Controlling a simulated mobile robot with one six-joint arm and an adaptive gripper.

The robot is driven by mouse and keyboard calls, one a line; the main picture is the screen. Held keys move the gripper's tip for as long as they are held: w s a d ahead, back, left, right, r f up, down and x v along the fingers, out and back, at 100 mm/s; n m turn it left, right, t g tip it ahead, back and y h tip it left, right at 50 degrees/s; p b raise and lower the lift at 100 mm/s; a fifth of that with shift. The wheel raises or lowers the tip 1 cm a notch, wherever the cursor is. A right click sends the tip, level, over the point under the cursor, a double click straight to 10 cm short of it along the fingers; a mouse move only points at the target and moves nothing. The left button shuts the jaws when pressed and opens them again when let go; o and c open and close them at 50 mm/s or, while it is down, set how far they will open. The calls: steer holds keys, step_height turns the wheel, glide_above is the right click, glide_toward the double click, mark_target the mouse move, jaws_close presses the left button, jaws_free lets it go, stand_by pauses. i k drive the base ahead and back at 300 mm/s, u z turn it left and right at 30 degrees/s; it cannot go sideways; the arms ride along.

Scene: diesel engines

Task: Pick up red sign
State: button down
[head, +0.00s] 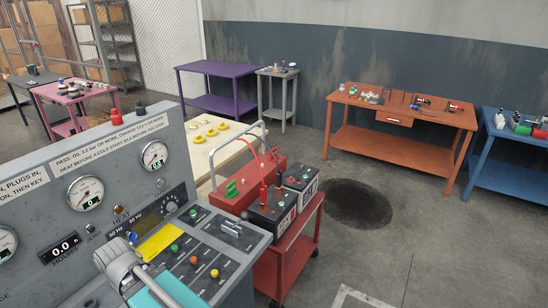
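I cannot make out a red sign in the head view. A red box-like unit (232,195) with a small green plate (231,189) on its side stands beyond the control console; no red sign can be told apart on it. A plain yellow piece (160,242) lies on the console's sloped panel. Grey and teal parts at the bottom left, in front of the console, look like links of my arm. No fingers of my gripper can be seen.
The grey console (110,190) with gauges and buttons fills the left foreground. Beyond it, a red cart (292,255) carries two black batteries (272,212). An orange bench (430,114), blue bench (510,150) and purple table (215,69) stand farther back. Floor at right is open, with a dark stain.

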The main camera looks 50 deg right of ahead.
mark_target(272, 159)
steer(key=z, duration=1.7)
